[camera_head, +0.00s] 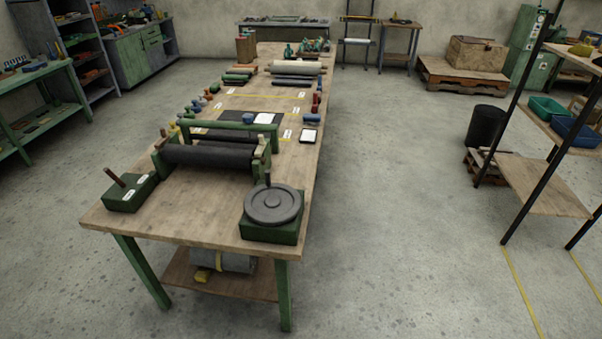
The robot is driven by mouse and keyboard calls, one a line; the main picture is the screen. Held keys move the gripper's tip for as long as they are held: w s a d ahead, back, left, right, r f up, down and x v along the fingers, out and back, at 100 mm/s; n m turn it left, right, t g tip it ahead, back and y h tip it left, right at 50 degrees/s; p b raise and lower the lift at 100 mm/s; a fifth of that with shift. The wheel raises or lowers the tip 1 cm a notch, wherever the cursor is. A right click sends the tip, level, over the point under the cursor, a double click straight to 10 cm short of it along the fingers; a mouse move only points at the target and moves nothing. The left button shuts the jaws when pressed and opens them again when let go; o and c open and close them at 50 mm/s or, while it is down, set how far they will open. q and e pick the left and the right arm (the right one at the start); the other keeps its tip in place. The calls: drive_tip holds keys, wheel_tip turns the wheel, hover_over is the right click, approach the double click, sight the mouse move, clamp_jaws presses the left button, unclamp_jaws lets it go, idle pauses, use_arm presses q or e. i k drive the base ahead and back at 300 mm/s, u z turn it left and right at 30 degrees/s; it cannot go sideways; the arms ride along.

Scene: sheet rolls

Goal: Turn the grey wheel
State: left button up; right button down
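The grey wheel (273,205) is a ridged disc lying flat on top of a dark green box (271,231) at the near right corner of the workbench. An upright handle (268,179) stands at the wheel's far edge. A roller machine (213,155) with dark rollers in a green frame stands behind it to the left. A green lever box (131,193) with a tilted brown stick sits at the near left corner. Neither of my grippers shows in the head view.
The long wooden bench (195,215) holds several rolls and small items farther back. Free floor lies on both sides. A metal-post shelf (545,185) stands at right, with a black bin (485,127) behind it. Shelves and cabinets line the back left.

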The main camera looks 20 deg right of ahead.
sight(268, 204)
drive_tip(key=z, duration=0.55)
drive_tip(key=i, duration=1.8)
drive_tip(key=u, duration=0.25)
